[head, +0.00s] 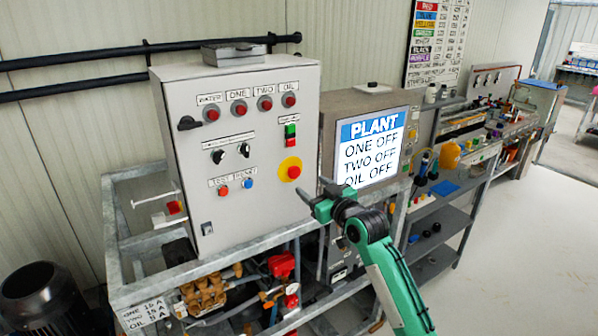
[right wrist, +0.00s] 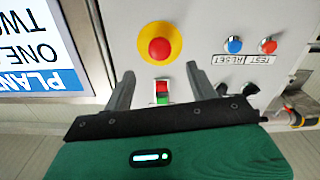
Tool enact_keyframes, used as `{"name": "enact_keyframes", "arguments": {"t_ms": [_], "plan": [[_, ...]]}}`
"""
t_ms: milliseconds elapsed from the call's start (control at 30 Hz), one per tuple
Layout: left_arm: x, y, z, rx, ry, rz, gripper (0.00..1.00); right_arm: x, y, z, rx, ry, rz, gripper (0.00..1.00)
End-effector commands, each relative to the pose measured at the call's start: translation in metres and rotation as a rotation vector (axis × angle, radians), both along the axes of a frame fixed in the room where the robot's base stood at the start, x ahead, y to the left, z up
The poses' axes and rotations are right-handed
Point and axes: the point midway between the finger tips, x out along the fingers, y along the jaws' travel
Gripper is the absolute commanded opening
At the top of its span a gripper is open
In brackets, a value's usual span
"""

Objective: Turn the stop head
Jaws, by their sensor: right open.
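The stop head (head: 293,172) is a red round button on a yellow disc, on the lower right of the grey control panel's front (head: 225,120). It also shows in the right wrist view (right wrist: 160,48), upper middle, uncovered. My right gripper (head: 313,188) is just right of and below the stop head in the head view. Its fingers are apart and empty. In the right wrist view the two fingertips (right wrist: 160,73) point toward the panel, one on each side below the yellow disc, not around the red head. My left gripper is not in view.
A green and red switch (head: 291,134) sits above the stop head. Test and reset buttons (head: 236,188) are to its left. A plant screen (head: 372,148) reading ONE OFF, TWO OFF, OIL OFF stands right of the panel. A grey metal frame (head: 140,280) bears the panel.

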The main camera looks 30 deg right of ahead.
Motion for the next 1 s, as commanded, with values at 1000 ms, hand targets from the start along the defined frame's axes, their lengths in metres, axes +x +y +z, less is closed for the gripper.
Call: {"name": "enact_keyframes", "arguments": {"t_ms": [1000], "plan": [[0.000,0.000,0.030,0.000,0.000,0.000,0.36,0.077,0.000,-0.001,0.000,0.001,0.000,0.34]]}}
